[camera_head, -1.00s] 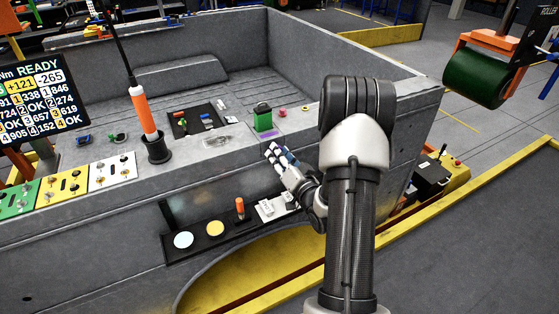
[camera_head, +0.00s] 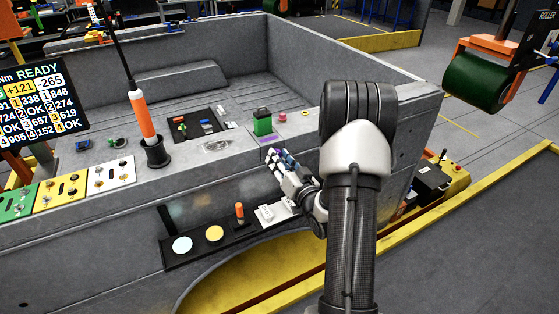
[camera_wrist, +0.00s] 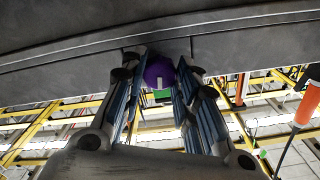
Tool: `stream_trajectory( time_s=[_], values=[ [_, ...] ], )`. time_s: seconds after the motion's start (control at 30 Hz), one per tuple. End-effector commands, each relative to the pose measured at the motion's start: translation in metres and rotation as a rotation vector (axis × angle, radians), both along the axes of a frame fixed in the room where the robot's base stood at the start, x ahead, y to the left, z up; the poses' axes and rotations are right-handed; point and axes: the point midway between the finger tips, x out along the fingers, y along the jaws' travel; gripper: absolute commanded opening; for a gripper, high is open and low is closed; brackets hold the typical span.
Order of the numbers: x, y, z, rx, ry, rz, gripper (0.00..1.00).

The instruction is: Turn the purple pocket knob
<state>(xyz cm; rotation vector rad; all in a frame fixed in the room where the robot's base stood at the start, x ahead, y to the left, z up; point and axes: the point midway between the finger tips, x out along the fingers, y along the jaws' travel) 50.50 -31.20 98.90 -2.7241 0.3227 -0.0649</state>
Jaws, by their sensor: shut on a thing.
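The purple knob (camera_wrist: 158,71) sits between the two finger pads in the wrist view, against the dark grey wall of the bed side. My gripper (camera_wrist: 158,62) is shut on it, with a blue-lined finger on either side. A short pale mark shows on the knob's face. In the head view my gripper (camera_head: 275,160) is at the outer face of the grey bed wall (camera_head: 205,178), below the green block. The knob is largely covered by my fingers there.
A green block (camera_head: 262,123) and a pink button (camera_head: 282,115) are on the ledge above. An orange-handled tool (camera_head: 143,115) stands upright at left. A dark shelf (camera_head: 180,262) with round pads and an orange peg juts out below my gripper.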

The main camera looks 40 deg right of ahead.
Motion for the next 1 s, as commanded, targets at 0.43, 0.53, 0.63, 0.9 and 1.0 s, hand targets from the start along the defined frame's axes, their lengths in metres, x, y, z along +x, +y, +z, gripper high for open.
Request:
stream_trajectory(
  time_s=[0.43, 0.53, 0.63, 0.9, 1.0],
  values=[
    [0.0, 0.0, 0.0, 0.001, 0.0, 0.0, 0.49],
    [0.0, 0.0, 0.0, 0.001, 0.0, 0.0, 0.49],
    [-0.001, 0.0, 0.0, 0.001, 0.0, 0.0, 0.49],
    [-0.038, 0.007, -0.001, 0.004, 0.001, -0.006, 0.49],
    [-0.059, 0.012, -0.001, 0.003, 0.002, -0.006, 0.49]
  ],
)
